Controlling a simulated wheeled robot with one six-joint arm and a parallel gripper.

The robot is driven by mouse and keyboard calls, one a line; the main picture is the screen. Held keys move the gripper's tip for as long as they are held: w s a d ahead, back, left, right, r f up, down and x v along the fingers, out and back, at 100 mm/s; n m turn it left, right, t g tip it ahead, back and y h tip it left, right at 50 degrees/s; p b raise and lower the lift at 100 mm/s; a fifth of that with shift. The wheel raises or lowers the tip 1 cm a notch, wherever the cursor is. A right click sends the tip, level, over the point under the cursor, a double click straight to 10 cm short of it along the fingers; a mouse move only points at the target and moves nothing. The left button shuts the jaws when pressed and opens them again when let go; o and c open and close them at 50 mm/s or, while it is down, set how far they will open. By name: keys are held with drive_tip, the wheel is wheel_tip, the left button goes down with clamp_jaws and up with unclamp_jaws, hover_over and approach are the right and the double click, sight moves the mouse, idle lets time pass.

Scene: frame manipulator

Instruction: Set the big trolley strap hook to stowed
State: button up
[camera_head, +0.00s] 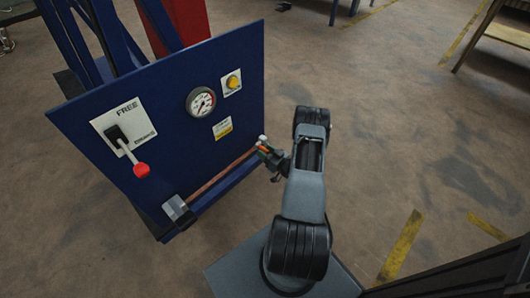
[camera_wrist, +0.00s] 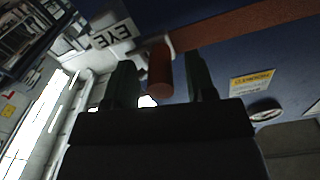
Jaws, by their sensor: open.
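The big trolley is an upright blue panel (camera_head: 160,110). A brown strap (camera_head: 225,174) runs along its lower edge from a grey block (camera_head: 178,210) to the right end. In the wrist view the strap (camera_wrist: 235,30) crosses the top. A reddish-brown cylindrical piece (camera_wrist: 160,72), seemingly the strap hook's grip, hangs by a pale bracket, near a white label reading EYE (camera_wrist: 113,33). My gripper (camera_head: 266,153) is at the strap's right end. In the wrist view its two dark fingers (camera_wrist: 160,84) are open, one on each side of the brown piece, with visible gaps. The hook's seating is unclear.
The panel carries a lever with a red knob (camera_head: 141,170) on a white plate marked FREE, a gauge (camera_head: 201,102), a yellow button (camera_head: 233,81) and a yellow-white label (camera_head: 222,128). A wooden bench (camera_head: 508,35) stands far right.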

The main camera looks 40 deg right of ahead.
drive_tip(key=shift+w+a, duration=0.1)
drive_tip(key=shift+w, duration=0.4)
drive_tip(key=shift+c, duration=0.3)
clamp_jaws()
